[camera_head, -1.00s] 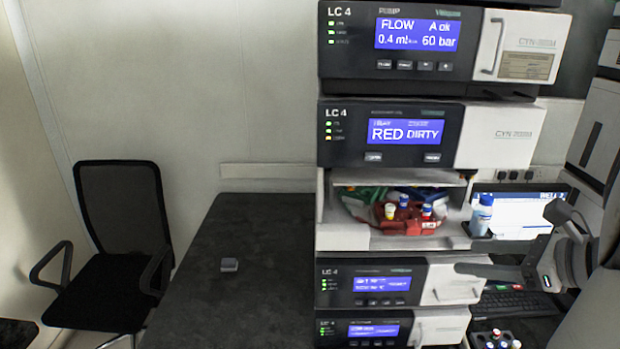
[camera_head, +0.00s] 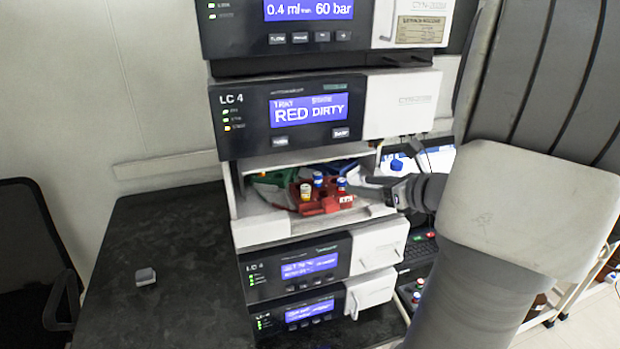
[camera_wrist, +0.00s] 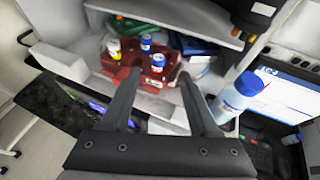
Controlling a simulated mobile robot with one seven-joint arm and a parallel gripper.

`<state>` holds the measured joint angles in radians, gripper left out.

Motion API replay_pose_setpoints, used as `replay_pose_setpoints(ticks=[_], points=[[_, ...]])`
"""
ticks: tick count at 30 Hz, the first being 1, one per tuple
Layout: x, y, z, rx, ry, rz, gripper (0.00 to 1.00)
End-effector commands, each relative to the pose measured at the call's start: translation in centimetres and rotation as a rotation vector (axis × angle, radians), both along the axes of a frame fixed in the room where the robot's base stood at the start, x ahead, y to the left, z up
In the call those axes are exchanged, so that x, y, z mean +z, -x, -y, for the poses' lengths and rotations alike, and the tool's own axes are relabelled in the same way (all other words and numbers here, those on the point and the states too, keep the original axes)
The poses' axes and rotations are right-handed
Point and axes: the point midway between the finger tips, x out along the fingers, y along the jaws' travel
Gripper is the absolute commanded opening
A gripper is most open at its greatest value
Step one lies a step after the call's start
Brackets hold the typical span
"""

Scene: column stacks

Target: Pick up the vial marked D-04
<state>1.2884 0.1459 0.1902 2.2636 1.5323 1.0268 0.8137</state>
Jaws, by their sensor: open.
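In the head view my gripper (camera_head: 372,187) is at the right of the tray.
A bottle with a blue cap (camera_wrist: 236,95) stands to the right of my fingers. Green (camera_wrist: 128,24) and dark blue (camera_wrist: 196,47) trays lie behind the red one. The panel (camera_head: 290,115) overhangs the bay. More vials (camera_head: 416,290) stand low at the right.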

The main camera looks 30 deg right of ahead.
Motion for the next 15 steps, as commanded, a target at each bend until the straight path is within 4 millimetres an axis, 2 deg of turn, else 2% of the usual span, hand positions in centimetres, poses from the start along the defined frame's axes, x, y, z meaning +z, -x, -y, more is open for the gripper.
replay_pose_setpoints(ticks=[3,10,15], points=[[-0.7,-1.6,-0.2,0.003,-0.001,0.000,0.61],[-1.2,-3.0,-0.5,0.003,0.000,0.000,0.61],[-2.1,-5.3,-1.0,0.003,-0.002,0.000,0.61]])
